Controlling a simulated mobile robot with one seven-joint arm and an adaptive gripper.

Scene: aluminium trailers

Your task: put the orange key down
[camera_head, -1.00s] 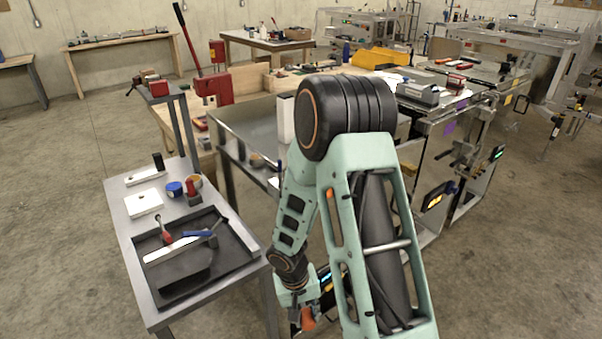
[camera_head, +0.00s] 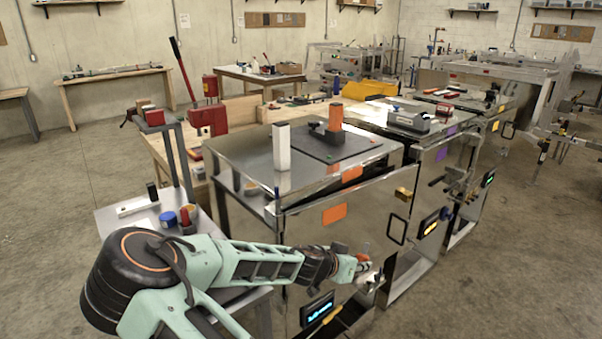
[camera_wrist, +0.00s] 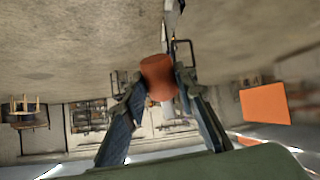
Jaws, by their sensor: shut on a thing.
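The orange key (camera_wrist: 158,77) shows as a short orange cylinder between the two fingers of my gripper (camera_wrist: 160,88) in the wrist view. My gripper is shut on it. In the head view my gripper (camera_head: 367,268) is in front of the shiny front panel of the nearest metal cabinet (camera_head: 310,255), below and right of an orange label. Only a small bit of orange shows at the fingers there, and the key's far end is hidden. I cannot tell whether the key touches the panel.
The orange label (camera_head: 334,214) is on the cabinet front. A black handle frame (camera_head: 397,228) and a lit display (camera_head: 318,309) are nearby. A grey side table (camera_head: 112,218) is at left.

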